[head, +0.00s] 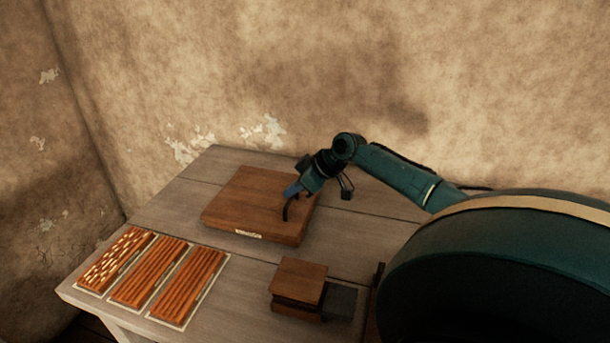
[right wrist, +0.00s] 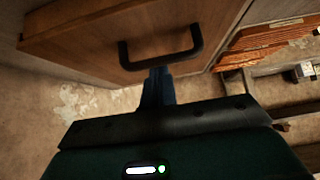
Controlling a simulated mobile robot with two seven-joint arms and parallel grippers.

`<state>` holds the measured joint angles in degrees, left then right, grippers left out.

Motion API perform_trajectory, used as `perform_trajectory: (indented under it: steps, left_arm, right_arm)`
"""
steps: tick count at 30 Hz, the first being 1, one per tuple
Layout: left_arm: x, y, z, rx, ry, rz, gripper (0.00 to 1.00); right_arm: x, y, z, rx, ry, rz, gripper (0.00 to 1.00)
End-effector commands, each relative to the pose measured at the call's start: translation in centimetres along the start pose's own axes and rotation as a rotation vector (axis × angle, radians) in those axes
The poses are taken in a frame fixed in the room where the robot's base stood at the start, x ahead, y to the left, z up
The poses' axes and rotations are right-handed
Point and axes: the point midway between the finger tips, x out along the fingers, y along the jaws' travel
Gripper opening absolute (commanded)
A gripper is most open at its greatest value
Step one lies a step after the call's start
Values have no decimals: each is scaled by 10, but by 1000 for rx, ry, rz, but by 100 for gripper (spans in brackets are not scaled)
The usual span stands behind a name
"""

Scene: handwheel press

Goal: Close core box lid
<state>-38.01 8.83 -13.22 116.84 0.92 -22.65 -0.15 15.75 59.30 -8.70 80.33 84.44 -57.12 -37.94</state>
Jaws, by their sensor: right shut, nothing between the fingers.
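The core box (head: 250,195) is a flat brown wooden box with a pale label on its front edge, on the far part of the table. Its lid looks flat and down over the box; I see no open gap. A black curved handle (head: 286,210) shows near the box's right end, and it also appears on the wood in the right wrist view (right wrist: 160,56). My right gripper (head: 293,190) is shut and empty, over the right part of the box. In the right wrist view its blue fingertips (right wrist: 158,76) are close to the handle; contact is unclear. My left gripper is out of view.
Racks of orange-brown rods (head: 190,283) lie at the table's left front. A small wooden box (head: 299,279) with a dark grey block (head: 340,302) stands at the front right. Bare tabletop (head: 250,262) lies between them. A stained wall (head: 250,70) rises behind the table.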

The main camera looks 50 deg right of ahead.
Motion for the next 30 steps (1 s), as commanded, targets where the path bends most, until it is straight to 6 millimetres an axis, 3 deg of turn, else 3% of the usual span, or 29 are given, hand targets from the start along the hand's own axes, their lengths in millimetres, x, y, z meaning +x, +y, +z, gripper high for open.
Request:
perform_trajectory:
  steps: [1,12,18,30]
  left_arm:
    - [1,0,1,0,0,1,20]
    - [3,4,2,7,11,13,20]
    - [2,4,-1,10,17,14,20]
    - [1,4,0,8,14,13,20]
  right_arm:
    - [-6,2,8,0,-22,4,0]
    - [-76,0,3,-3,-15,1,0]
    - [-103,0,0,-1,-7,0,0]
    - [-125,0,-2,-2,-4,1,0]
